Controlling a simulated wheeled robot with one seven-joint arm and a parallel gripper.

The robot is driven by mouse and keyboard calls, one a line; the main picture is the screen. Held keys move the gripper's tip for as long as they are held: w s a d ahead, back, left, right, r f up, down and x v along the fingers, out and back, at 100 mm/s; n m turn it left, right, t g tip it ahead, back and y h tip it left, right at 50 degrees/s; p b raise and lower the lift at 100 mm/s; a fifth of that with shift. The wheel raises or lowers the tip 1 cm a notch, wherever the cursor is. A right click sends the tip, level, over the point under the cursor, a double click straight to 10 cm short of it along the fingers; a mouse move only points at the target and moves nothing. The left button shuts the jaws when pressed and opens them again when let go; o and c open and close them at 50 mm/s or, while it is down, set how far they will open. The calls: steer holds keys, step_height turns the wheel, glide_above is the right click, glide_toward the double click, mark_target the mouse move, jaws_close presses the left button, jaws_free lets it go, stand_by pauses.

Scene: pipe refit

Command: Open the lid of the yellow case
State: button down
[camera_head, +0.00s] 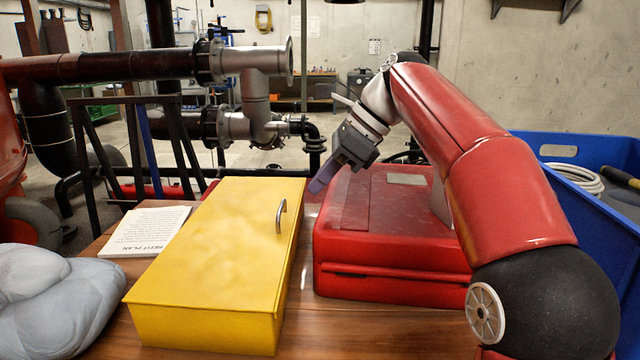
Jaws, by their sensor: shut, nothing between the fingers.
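The yellow case (205,270) lies on the wooden table, left of the middle. Its flat lid (220,235) is closed. A curved metal handle (281,216) stands on the lid near its right edge. My gripper (318,186) hangs to the right of the handle and apart from it, in front of or above the red case's left edge. It points down and to the left. The fingers are shut with nothing visible between them.
A red case (385,240) stands close to the right of the yellow case. A blue crate (590,200) with a hose is at the right. A printed paper stack (148,230) and a grey cloth-like bundle (50,300) lie to the left. Pipes (110,68) stand behind.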

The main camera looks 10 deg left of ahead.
mark_target(294, 228)
steer(key=b+x, duration=0.1)
steer(key=x, duration=0.7)
